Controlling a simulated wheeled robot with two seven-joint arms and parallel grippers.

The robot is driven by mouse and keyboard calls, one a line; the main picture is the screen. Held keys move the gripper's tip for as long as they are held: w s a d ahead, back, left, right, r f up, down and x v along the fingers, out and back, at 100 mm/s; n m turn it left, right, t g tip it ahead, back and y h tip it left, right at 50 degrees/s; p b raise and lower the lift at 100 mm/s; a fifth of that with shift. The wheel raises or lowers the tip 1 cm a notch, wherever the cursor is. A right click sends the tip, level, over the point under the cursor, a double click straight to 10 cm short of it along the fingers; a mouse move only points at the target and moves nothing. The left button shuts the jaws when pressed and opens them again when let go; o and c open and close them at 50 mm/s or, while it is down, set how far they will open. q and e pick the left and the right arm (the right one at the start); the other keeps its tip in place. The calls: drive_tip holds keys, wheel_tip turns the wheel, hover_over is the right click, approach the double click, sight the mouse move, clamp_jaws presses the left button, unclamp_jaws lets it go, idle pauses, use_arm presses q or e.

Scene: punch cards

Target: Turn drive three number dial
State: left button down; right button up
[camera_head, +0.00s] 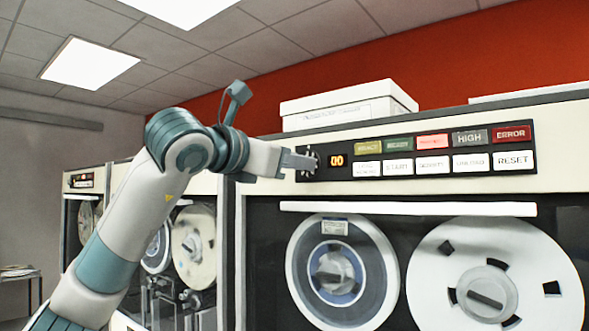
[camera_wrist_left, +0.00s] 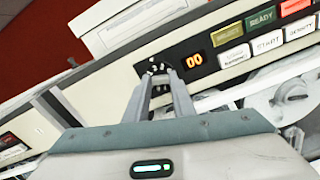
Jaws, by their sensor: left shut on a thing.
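The number dial (camera_head: 309,160) sits at the left end of the black control panel on the tape drive, just left of an orange display (camera_head: 336,160) that reads "00". My left gripper (camera_head: 306,161) reaches the dial from the left and is shut on it. In the left wrist view the two fingers (camera_wrist_left: 161,76) close around the dial (camera_wrist_left: 157,69), which is partly hidden between them. The orange display also shows there (camera_wrist_left: 194,61). My right gripper is not in view.
Lit and unlit buttons such as START (camera_head: 398,166) and RESET (camera_head: 514,159) lie right of the display. Below are a ledge (camera_head: 410,208) and two tape reels (camera_head: 495,275). A white box (camera_head: 345,105) stands on top. More drives stand at left.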

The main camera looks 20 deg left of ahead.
use_arm(q)
drive_tip(key=shift+r, duration=0.1)
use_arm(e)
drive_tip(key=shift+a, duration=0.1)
use_arm(q)
drive_tip(key=c, duration=1.5)
unclamp_jaws()
drive_tip(key=shift+s, duration=0.1)
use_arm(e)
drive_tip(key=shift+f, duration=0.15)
use_arm(q)
drive_tip(key=shift+b+v, duration=3.5)
drive_tip(key=shift+v, duration=5.15)
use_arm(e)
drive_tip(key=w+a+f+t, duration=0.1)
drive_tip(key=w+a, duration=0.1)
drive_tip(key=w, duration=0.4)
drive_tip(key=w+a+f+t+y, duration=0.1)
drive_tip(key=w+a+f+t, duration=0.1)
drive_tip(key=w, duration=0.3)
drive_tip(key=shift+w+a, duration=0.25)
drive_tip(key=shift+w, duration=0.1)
